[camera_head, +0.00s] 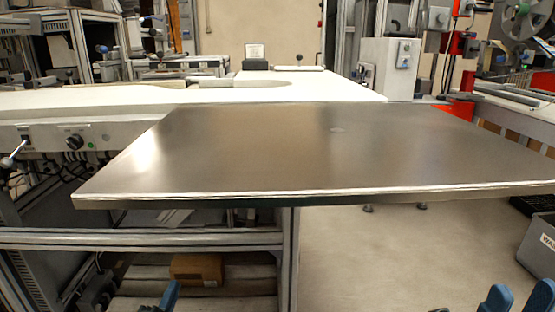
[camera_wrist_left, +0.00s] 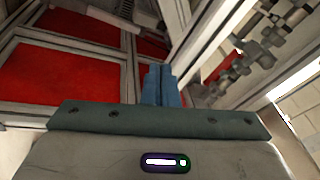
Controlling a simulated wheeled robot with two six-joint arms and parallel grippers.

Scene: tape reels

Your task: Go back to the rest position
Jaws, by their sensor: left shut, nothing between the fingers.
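My left gripper (camera_head: 168,297) shows as a blue fingertip at the bottom edge of the head view, below and in front of the metal table (camera_head: 250,150). In the left wrist view its two blue fingers (camera_wrist_left: 161,85) are pressed together with nothing between them. My right gripper (camera_head: 518,300) is at the bottom right corner of the head view. Its two blue fingers stand apart with a visible gap and nothing between them; its lower part is cut off. No tape reel lies on the table.
The metal tabletop is bare, with its front edge (camera_head: 300,194) above both grippers in the picture. A white bench (camera_head: 330,86) stands behind it. A cardboard box (camera_head: 197,268) lies on a shelf below. A grey bin (camera_head: 540,250) stands at the right. A reel (camera_head: 520,18) hangs on a machine behind.

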